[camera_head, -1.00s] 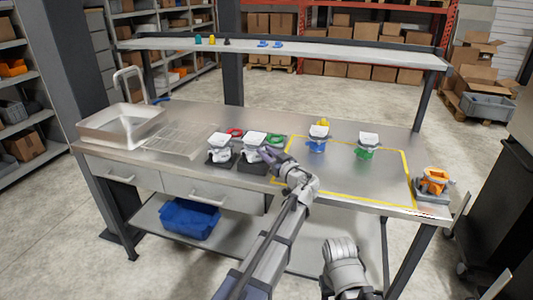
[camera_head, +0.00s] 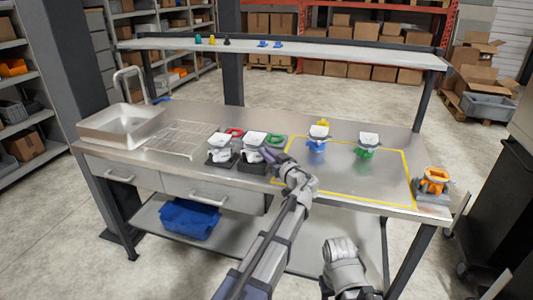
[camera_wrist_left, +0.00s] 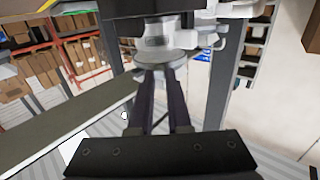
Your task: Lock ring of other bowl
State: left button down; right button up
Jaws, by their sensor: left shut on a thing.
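Two white-topped dispensers stand side by side on dark bases left of the yellow outline: the left one (camera_head: 220,147) and the right one (camera_head: 252,144). My left gripper (camera_head: 267,154) reaches to the right side of the right dispenser. In the left wrist view, its dark fingers (camera_wrist_left: 161,74) meet a grey round ring (camera_wrist_left: 160,57) under the dispenser body. The gripper is shut on that ring's edge or tab; the exact contact is hard to make out.
A blue-based dispenser (camera_head: 318,139) and a green-based one (camera_head: 366,145) stand inside the yellow outline. An orange object (camera_head: 434,181) sits at the right corner. Red (camera_head: 234,132) and green (camera_head: 275,142) rings lie behind the dispensers. A wire rack (camera_head: 181,139) and sink (camera_head: 122,127) are left.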

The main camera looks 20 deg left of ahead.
pick_arm(q)
jog(key=s+a+m+t+h, duration=0.1)
jog(key=h, duration=0.1)
jog(key=s+a+m+t+h, duration=0.1)
jog(key=m+t+h, duration=0.1)
jog(key=shift+a, duration=0.1)
jog(key=shift+s+a+m+t+h, duration=0.1)
jog(key=shift+a+m+t+h, duration=0.35)
jog(key=shift+m+h, duration=0.55)
jog(key=shift+s+a+m+t+h, duration=0.1)
jog(key=shift+a+m+t+h, duration=0.45)
jog(key=shift+h, duration=0.8)
jog(key=shift+s+a+m+t+h, duration=0.1)
jog(key=shift+a+m+t+h, duration=0.25)
jog(key=shift+m+h, duration=0.7)
jog(key=shift+h, duration=0.3)
jog(key=c, duration=1.1)
grip_release()
jog(key=s, duration=0.7)
jog(key=shift+s+d, duration=0.35)
jog(key=shift+d, duration=0.05)
